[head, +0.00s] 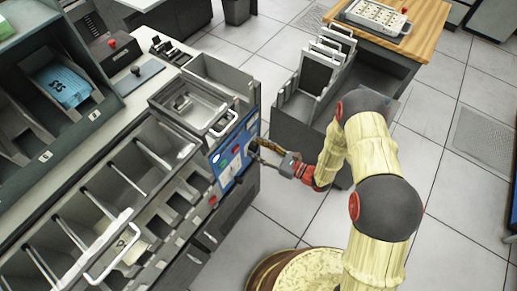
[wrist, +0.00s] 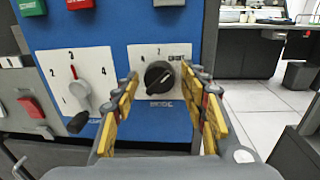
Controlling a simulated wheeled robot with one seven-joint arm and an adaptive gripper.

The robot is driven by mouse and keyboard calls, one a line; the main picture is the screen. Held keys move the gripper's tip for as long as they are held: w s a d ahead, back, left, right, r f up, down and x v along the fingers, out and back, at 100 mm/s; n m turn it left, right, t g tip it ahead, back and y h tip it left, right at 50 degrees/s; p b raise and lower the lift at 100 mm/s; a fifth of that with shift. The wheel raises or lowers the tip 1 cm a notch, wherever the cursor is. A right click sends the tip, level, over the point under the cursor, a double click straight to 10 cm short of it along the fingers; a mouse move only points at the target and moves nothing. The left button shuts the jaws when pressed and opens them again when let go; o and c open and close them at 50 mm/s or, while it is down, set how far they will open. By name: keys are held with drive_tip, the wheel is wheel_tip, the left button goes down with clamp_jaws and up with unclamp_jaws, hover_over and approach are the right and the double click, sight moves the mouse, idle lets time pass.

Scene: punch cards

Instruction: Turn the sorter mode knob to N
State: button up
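The sorter's blue control panel (head: 238,150) is on the end of the grey machine in the head view. In the wrist view a black round knob (wrist: 158,77) sits on a white plate with dark lettering too small to read surely. A pale line marks the knob, slanting from lower left to upper right. My gripper (wrist: 165,75) is open, with its yellow-padded fingers to the left and right of the knob in the picture. I cannot tell whether either finger touches it. In the head view my gripper (head: 263,150) is at the panel, and the knob is hard to make out.
A grey selector (wrist: 80,90) with a red pointer and numbered plate is left of the knob. Green (wrist: 31,7) and red (wrist: 80,4) buttons are above, and another red button (wrist: 30,107) is far left. A grey card rack (head: 290,115) stands right of the machine.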

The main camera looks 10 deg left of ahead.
drive_tip(key=c, duration=0.9)
drive_tip(key=shift+n, duration=0.4)
drive_tip(key=shift+s+n+t+h+b, duration=0.2)
drive_tip(key=shift+n+b, duration=1.05)
drive_tip(key=shift+n, duration=2.8)
drive_tip(key=shift+w+n+t+h+b, duration=0.15)
drive_tip(key=shift+n+h+b, duration=0.7)
drive_tip(key=shift+n, duration=3.2)
drive_tip(key=shift+s+r+y+b, duration=0.1)
drive_tip(key=shift+y+b, duration=0.15)
drive_tip(key=shift+b, duration=0.1)
drive_tip(key=o, duration=1.1)
drive_tip(key=shift+o, duration=0.2)
